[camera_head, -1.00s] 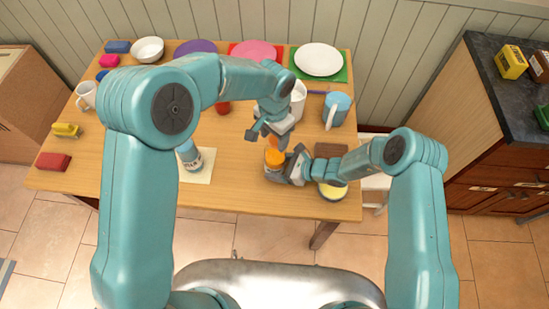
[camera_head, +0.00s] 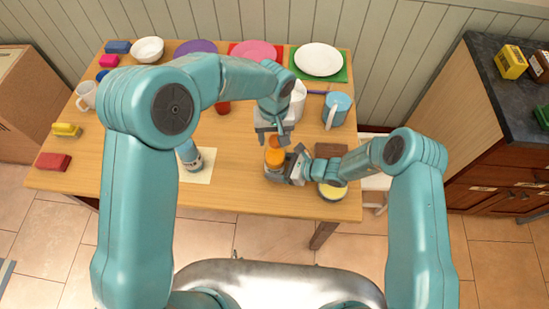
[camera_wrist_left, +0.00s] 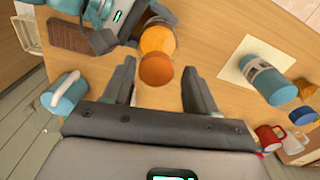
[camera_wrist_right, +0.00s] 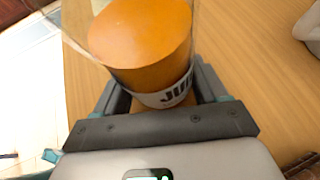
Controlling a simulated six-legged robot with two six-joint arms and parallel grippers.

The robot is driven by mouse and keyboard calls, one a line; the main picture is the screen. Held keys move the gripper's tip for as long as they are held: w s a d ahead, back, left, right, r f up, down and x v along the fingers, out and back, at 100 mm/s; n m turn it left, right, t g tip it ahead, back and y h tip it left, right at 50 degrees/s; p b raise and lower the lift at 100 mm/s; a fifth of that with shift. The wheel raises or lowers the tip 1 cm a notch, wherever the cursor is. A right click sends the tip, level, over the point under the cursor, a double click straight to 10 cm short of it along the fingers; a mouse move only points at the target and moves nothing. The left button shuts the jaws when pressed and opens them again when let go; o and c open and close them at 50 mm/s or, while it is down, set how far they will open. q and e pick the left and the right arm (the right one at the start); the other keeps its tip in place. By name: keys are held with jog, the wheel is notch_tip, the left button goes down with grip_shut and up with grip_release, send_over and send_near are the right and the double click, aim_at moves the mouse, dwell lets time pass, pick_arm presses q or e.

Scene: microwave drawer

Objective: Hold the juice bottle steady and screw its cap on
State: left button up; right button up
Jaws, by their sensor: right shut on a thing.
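The juice bottle (camera_head: 274,158) stands at the table's right front, filled orange. My right gripper (camera_head: 287,168) is shut around its body from the side; the right wrist view shows the bottle (camera_wrist_right: 140,45) with its label between the fingers. The orange cap (camera_head: 276,142) is at the bottle's top; how tightly it sits cannot be told. My left gripper (camera_head: 271,137) is just above, pointing down. In the left wrist view its fingers are wide apart, with the cap (camera_wrist_left: 155,70) between them and clear of both.
A blue bottle (camera_head: 188,154) stands on a pale mat (camera_head: 199,174) to the left. A blue mug (camera_head: 337,108), a brown block (camera_head: 329,150) and a yellow-topped bowl (camera_head: 332,191) are to the right. Plates line the back. Bare table lies between mat and juice bottle.

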pick_arm(q)
jog(key=c, duration=0.9)
jog(key=m, duration=0.4)
jog(key=shift+m, duration=0.3)
jog(key=m, duration=1.3)
jog(key=shift+m, duration=0.4)
jog(key=o, duration=1)
jog(key=shift+o, duration=0.2)
